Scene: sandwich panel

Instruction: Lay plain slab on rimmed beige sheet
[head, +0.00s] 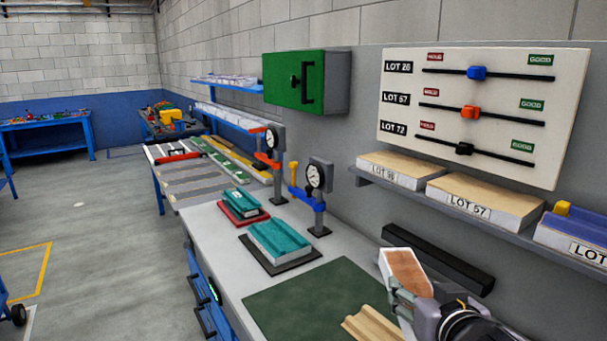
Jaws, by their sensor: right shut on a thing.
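A slab (407,270) with a brown face and pale edges is held tilted up in my right gripper (408,293). My right gripper is shut on its lower end, which the fingers partly hide. A beige sheet with raised rims (371,325) lies on the dark green mat (310,297), just below and left of the gripper. Its near part is cut off by the picture's lower edge. The slab is apart from the sheet and appears above it. My left gripper is not in view.
A dark bar (437,258) lies behind the slab along the wall. Teal blocks (280,238) sit on plates farther left, near two dial gauges (316,177). A shelf (450,198) with labelled lots overhangs at right. The mat's left part is bare.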

